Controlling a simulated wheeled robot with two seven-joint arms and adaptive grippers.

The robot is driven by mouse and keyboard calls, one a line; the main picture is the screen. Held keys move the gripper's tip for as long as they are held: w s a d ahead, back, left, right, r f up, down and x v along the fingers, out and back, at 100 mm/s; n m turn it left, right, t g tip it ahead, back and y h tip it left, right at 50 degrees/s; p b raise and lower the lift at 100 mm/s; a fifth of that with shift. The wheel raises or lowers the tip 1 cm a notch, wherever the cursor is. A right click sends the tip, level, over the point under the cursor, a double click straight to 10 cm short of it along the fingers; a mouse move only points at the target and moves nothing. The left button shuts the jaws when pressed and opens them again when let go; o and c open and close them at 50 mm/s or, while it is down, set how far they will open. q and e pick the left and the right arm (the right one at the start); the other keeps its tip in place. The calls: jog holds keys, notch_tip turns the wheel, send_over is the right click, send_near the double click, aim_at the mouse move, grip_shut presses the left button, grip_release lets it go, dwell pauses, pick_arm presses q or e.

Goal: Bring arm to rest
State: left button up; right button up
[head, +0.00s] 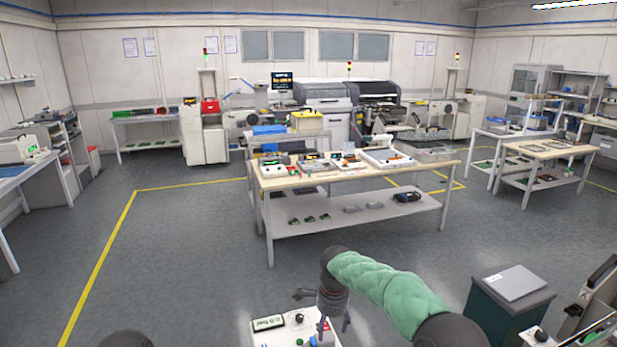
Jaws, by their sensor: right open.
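My right arm comes in from the lower right in a green padded sleeve (390,285) and bends down at a dark wrist. My right gripper (335,325) points down at the bottom middle, in front of or above a white panel (262,338). Its fingers are apart and I see nothing between them. I cannot tell how high it is over the panel. My left gripper is not in view.
The white panel carries a small display and several coloured knobs. A dark green bin (508,305) with a pale lid stands right of my arm. A workbench (290,182) with electronics stands ahead. Grey floor (190,250) with yellow lines is clear on the left.

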jog(key=s+f+n+y+b, duration=0.15)
jog(key=s+f, duration=0.25)
jog(key=f, duration=0.5)
jog(key=s+d+f+n+b, duration=0.1)
jog(key=s+f+n+b, duration=0.3)
jog(key=f, duration=0.6)
jog(key=s+f+n+y+p, duration=0.1)
jog(key=s+f, duration=0.4)
jog(key=f, duration=0.4)
pick_arm(q)
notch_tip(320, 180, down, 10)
jog(key=b, duration=0.5)
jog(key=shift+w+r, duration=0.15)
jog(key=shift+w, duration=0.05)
pick_arm(e)
jog(key=s+d+f+n, duration=0.1)
jog(key=s+f, duration=0.3)
jog(key=s, duration=0.3)
jog(key=s+d+f+n, duration=0.1)
jog(key=s+f+n, duration=0.1)
jog(key=s, duration=0.5)
jog(key=s+d+f+n+y, duration=0.1)
jog(key=s+f, duration=0.4)
jog(key=s, duration=0.2)
jog(key=shift+s+f+n, duration=0.15)
jog(key=shift+f+n, duration=0.2)
